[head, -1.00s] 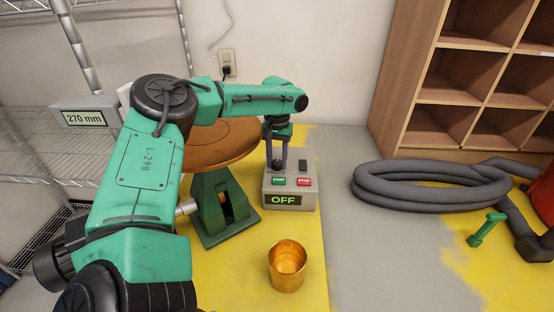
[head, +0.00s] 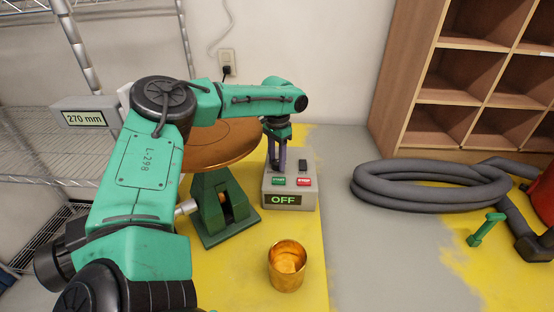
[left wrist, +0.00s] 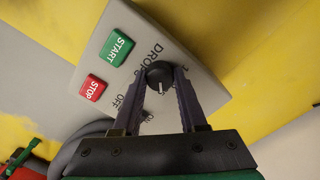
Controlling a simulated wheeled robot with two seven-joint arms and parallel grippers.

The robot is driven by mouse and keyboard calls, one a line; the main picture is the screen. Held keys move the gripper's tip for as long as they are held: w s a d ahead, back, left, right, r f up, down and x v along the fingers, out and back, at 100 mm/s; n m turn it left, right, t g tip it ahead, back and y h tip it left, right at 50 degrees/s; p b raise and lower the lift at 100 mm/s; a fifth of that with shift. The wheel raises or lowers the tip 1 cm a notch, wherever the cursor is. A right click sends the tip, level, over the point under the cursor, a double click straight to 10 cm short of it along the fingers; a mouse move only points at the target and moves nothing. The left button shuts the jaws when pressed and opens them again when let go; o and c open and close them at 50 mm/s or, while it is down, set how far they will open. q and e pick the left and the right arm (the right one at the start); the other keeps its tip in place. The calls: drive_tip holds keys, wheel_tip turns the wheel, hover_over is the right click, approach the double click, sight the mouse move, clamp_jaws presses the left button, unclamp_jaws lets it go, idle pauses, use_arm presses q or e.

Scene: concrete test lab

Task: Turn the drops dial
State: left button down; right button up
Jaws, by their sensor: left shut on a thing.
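The grey control box (head: 290,199) stands on the table and its display reads OFF. In the left wrist view its sloping face (left wrist: 150,35) carries the word DROPS beside a round black dial (left wrist: 158,73) with a white pointer line. The line points toward the bottom of that picture. My left gripper (head: 277,164) comes down on the box from above. In the left wrist view its two fingers (left wrist: 160,80) are shut on the dial, one on each side. My right gripper is not in view.
The box has a green START button (left wrist: 117,47), a red STOP button (left wrist: 93,88) and a black switch (head: 303,165). A brass cup (head: 287,268) stands in front. A round copper-coloured plate on a green stand (head: 222,225) is left; a coiled grey hose (head: 430,204) lies right.

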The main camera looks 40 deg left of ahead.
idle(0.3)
use_arm(q)
drive_tip(key=shift+c, duration=2.2)
unclamp_jaws()
